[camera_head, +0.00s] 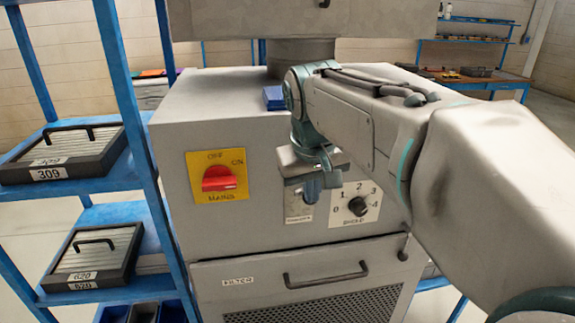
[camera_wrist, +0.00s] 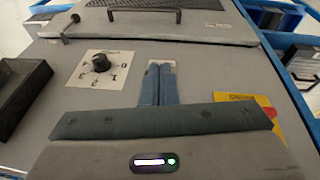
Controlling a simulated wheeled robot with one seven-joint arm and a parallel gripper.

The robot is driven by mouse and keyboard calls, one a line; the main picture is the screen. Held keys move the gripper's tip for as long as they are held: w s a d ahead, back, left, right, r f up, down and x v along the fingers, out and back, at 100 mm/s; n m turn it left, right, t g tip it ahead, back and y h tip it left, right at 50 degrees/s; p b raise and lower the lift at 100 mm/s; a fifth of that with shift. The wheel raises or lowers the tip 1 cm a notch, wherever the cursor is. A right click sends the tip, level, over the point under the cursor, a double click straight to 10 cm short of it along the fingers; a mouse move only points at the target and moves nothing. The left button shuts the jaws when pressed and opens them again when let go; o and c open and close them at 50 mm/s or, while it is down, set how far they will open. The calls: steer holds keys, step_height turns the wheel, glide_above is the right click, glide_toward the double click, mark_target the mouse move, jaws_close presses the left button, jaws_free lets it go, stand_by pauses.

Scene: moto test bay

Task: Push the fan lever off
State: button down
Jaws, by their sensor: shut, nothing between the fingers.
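My gripper (camera_head: 312,191) is shut and empty in front of the grey cabinet's front panel. Its two fingers lie side by side in the wrist view (camera_wrist: 159,70), with their tips over a small pale plate (camera_wrist: 163,64). The lower part of that plate (camera_head: 299,216) shows below my gripper in the head view, its print too small to read. No fan lever can be made out; my gripper covers most of the plate. To the right is the speed dial (camera_head: 358,206), also in the wrist view (camera_wrist: 100,63).
The red mains switch (camera_head: 219,178) on its yellow plate is left of my gripper. Below are the filter door handle (camera_head: 325,275) and a small latch (camera_head: 404,248). A dark open bin (camera_wrist: 20,92) stands out beyond the dial. Blue shelving (camera_head: 75,185) borders the cabinet's left.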

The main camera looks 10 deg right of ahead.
steer(key=w+a+r, duration=0.1)
steer(key=w+r, duration=0.6)
steer(key=r, duration=0.2)
steer(key=shift+w+a+r+h+p, duration=0.2)
steer(key=shift+w+h+p, duration=0.15)
steer(key=shift+p, duration=0.1)
step_height(320, 180, down, 13)
steer(key=d+p, duration=0.1)
steer(key=d, duration=0.1)
steer(key=shift+w, duration=0.3)
steer(key=shift+d, duration=0.1)
steer(key=shift+d+f, duration=0.1)
